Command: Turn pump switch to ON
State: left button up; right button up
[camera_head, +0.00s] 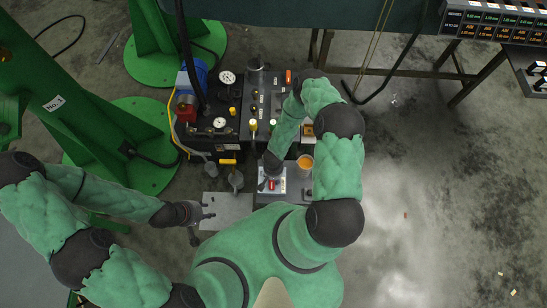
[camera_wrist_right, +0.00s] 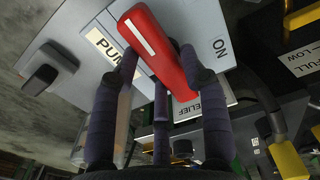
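The pump switch, a red lever with a white stripe (camera_wrist_right: 152,42), sits on a light grey panel between a partly hidden "PUM..." label and the word ON. It lies slanted, with its broad end to the upper left in the right wrist view. My right gripper (camera_wrist_right: 162,65) has its fingers spread around the lever, with a narrow gap on the left side; contact is unclear. In the head view my right gripper (camera_head: 272,163) is over the light switch panel (camera_head: 265,187), and little red shows there. My left gripper (camera_head: 207,209) is empty, its fingers apart, left of the panel.
A dark pump unit (camera_head: 215,115) with gauges and valves stands behind the panel. A black knob (camera_wrist_right: 48,68) and yellow handles (camera_wrist_right: 288,160) flank the switch. Green machine columns (camera_head: 90,115) stand at left. The floor at right is open.

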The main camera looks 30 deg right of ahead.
jog(key=c, duration=0.5)
jog(key=shift+m, duration=0.4)
jog(key=m, duration=0.3)
jog(key=shift+s, duration=0.1)
jog(key=m, duration=0.4)
jog(key=shift+a+p, duration=0.15)
jog(key=shift+p, duration=0.25)
jog(key=m, duration=0.5)
jog(key=shift+a+m+p, duration=0.15)
jog(key=shift+m+p, duration=0.15)
jog(key=shift+a+m, duration=0.15)
jog(key=shift+m, duration=2.15)
jog(key=o, duration=1.2)
